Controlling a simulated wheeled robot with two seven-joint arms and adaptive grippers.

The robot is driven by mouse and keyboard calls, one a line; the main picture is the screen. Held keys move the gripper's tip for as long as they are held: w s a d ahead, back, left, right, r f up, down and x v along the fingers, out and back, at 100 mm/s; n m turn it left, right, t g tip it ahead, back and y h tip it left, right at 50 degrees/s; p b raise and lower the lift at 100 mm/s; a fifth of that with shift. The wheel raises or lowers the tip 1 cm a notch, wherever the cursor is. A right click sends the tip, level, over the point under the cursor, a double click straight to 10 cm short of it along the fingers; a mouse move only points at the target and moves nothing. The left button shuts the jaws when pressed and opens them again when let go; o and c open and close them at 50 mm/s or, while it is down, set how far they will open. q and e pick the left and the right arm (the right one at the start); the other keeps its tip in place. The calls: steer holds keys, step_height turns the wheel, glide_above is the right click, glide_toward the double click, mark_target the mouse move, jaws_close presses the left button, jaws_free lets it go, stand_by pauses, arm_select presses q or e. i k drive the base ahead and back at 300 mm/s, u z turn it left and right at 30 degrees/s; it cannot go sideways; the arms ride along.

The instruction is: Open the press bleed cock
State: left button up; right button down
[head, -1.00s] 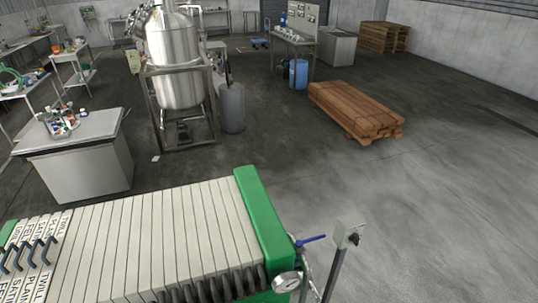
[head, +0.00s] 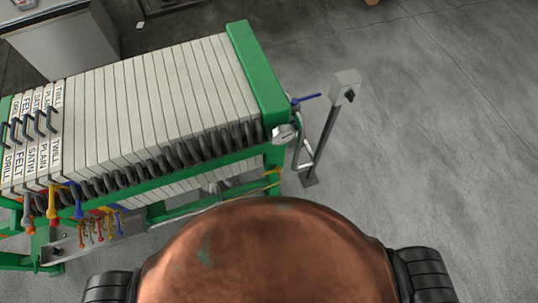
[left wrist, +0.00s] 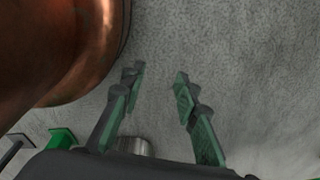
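The filter press (head: 165,95) has pale plates in a green frame and fills the left of the head view. At its right end a blue lever (head: 308,98) sticks out to the right, above a round gauge (head: 284,133) and bent piping. This lever may be the bleed cock; I see no label on it. My left gripper (left wrist: 159,75) shows only in the left wrist view, its green-padded fingers apart with nothing between them, over bare floor. My right gripper is in neither view.
A post with a grey switch box (head: 345,85) stands just right of the press. Several coloured valve handles (head: 100,222) are low at the press's left front. A grey cabinet (head: 70,42) is behind. The floor (head: 450,130) at the right is clear.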

mark_target(278, 169)
steer(key=u, duration=0.35)
steer(key=k, duration=1)
steer(key=z, duration=0.35)
